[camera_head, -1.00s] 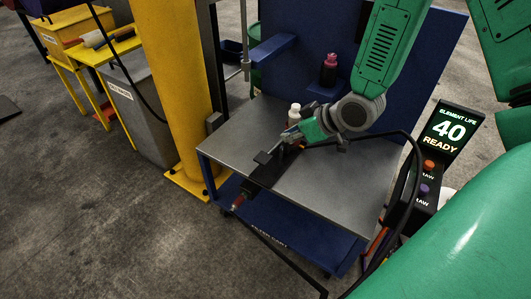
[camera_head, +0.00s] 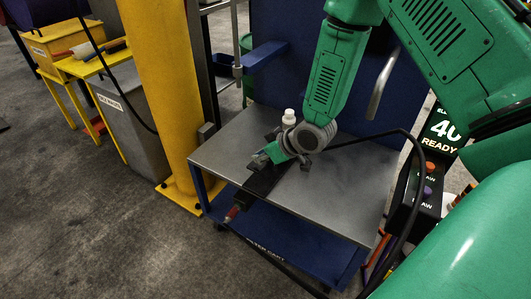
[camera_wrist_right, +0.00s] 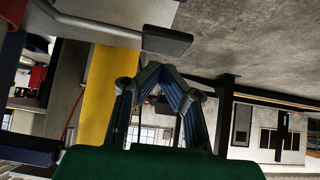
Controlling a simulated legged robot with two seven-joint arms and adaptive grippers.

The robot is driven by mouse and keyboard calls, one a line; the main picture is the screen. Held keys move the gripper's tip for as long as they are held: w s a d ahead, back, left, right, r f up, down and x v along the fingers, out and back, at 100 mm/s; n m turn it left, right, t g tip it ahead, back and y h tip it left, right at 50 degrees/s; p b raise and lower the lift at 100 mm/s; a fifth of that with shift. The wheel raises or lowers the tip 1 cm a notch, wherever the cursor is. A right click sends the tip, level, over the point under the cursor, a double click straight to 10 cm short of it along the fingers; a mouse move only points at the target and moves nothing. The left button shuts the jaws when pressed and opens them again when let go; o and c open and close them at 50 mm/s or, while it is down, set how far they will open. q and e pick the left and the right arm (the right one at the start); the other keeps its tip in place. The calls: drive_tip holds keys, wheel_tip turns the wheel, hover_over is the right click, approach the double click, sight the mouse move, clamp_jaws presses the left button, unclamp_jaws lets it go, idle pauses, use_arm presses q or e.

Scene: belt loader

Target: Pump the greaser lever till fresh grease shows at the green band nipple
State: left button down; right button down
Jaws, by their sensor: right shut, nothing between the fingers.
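A black greaser (camera_head: 262,184) lies along the front of the grey cart top, with a red tip low at its front end. A flat dark pad on a bar, seemingly the lever end (camera_wrist_right: 166,41), shows above my fingers in the wrist view. My right gripper (camera_head: 266,158) is over the greaser. In the wrist view the right fingertips (camera_wrist_right: 157,69) meet with nothing between them, apart from the pad in the picture; contact cannot be told. I cannot make out a green band nipple or any grease. My left gripper is not in view.
The cart top (camera_head: 340,196) is bare to the right. A white bottle (camera_head: 288,118) stands behind my gripper. A black hose (camera_head: 372,134) arches right. A yellow column (camera_head: 162,90) stands left. A display (camera_head: 440,135) at right, partly covered by my arm, reads READY.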

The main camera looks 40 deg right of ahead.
drive_tip(key=shift+f, duration=0.9)
drive_tip(key=f+b, duration=0.1)
drive_tip(key=f+h+b, duration=0.1)
drive_tip(key=f, duration=0.1)
drive_tip(key=a+f+n+t+h+b, duration=0.1)
drive_tip(key=f, duration=0.1)
drive_tip(key=shift+s, duration=0.25)
drive_tip(key=shift+f, duration=0.3)
drive_tip(key=shift+s+f, duration=0.1)
